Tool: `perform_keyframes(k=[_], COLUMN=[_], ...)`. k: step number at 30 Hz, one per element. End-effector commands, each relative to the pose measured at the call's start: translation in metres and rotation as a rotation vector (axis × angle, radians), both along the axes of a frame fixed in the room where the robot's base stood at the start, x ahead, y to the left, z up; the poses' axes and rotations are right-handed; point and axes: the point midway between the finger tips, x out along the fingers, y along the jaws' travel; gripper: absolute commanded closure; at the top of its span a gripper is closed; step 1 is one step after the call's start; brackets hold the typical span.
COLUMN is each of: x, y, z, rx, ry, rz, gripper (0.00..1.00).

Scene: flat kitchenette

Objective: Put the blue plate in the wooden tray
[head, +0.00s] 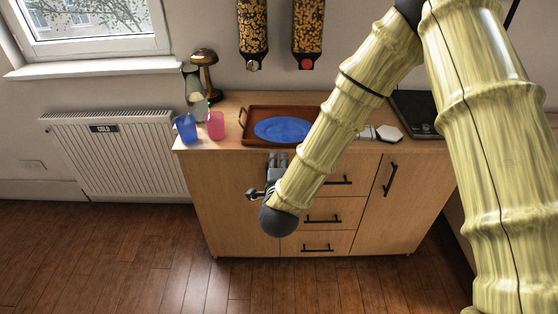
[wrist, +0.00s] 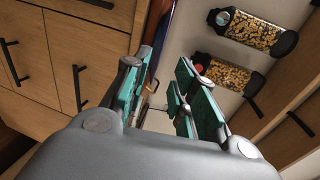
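The blue plate (head: 283,129) lies flat inside the reddish-brown wooden tray (head: 249,112) on the counter, in the head view. My forearm covers the right part of the tray. My gripper (head: 278,160) is in front of the cabinet, just below the counter's front edge and the tray, apart from the plate as far as I can tell. In the wrist view its green-padded fingers (wrist: 163,78) are spread with nothing between them. A thin blue and brown strip beyond the left finger may be the plate and tray edge; I cannot tell.
A blue cup (head: 185,129) and a pink cup (head: 216,125) stand left of the tray, with a mushroom-shaped lamp (head: 204,70) behind. Two food dispensers (head: 252,30) hang on the wall. A dark appliance (head: 413,112) is at right. Drawer handles (head: 322,219) stick out below.

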Motion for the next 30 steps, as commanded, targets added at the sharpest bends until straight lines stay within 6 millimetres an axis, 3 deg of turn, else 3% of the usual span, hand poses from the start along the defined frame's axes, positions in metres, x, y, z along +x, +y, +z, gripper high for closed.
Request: perform_keyframes(k=[11, 14, 17, 20, 24, 30], x=[-0.006, -0.016, -0.039, -0.076, -0.143, -0.260], y=[-0.002, -0.011, -0.029, -0.054, -0.094, -0.157], z=[-0.005, -0.032, -0.083, -0.145, -0.220, -0.295], rx=[-0.015, -0.089, -0.229, -0.404, -0.627, -0.875], ry=[0.012, 0.074, 0.192, 0.345, 0.553, 0.823], rz=[0.006, 0.042, 0.122, 0.245, 0.452, 0.807], gripper=[0.73, 0.73, 0.73, 0.73, 0.73, 0.73])
